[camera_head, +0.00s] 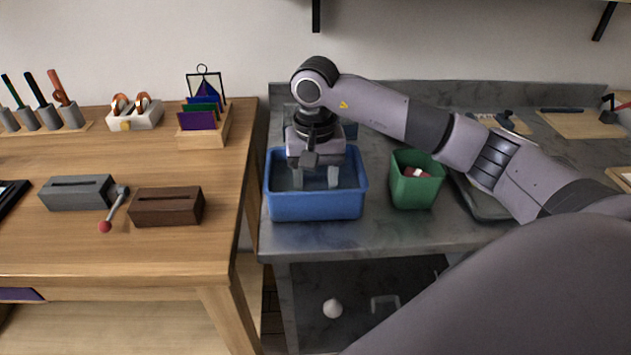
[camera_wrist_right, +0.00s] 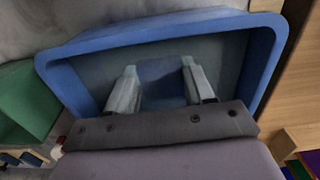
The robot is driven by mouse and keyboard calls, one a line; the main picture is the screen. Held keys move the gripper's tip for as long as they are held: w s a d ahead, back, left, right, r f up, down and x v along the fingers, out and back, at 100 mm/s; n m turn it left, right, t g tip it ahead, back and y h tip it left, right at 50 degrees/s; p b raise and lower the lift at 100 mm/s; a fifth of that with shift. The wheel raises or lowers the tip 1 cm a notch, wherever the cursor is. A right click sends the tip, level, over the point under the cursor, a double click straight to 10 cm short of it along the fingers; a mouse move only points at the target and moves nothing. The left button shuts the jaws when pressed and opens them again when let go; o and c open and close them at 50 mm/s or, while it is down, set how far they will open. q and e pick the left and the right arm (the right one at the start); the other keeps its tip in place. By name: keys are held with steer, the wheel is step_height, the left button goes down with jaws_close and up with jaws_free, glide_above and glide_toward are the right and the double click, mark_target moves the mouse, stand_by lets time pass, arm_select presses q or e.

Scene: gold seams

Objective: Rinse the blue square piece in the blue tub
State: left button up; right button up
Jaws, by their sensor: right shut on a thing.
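The blue tub (camera_head: 316,207) stands on the grey counter at its left end, and its rim (camera_wrist_right: 150,32) fills much of the right wrist view. My right gripper (camera_head: 316,180) points down inside the tub, with its fingers below the rim. In the right wrist view the gripper (camera_wrist_right: 162,82) is shut on the blue square piece (camera_wrist_right: 162,78), which shows between the two fingers. In the head view the piece is hard to make out inside the tub. My left gripper is not in view.
A green bin (camera_head: 416,187) with scraps in it stands right of the tub. A wooden table (camera_head: 150,250) stands to the left with a grey slotted block (camera_head: 77,192), a brown slotted block (camera_head: 166,207) and a wooden rack (camera_head: 205,138) of coloured pieces.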

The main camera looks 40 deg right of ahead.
steer(key=shift+r+p, duration=2.2)
steer(key=shift+r, duration=1.45)
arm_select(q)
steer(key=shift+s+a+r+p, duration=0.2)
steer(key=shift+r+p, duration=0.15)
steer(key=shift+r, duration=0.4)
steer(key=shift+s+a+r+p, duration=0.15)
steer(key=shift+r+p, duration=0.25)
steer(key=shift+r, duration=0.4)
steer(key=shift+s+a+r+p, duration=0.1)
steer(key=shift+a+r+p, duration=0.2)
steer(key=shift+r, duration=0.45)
arm_select(e)
steer(key=shift+r, duration=1.7)
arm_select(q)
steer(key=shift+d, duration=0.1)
arm_select(e)
steer(key=shift+f, duration=0.1)
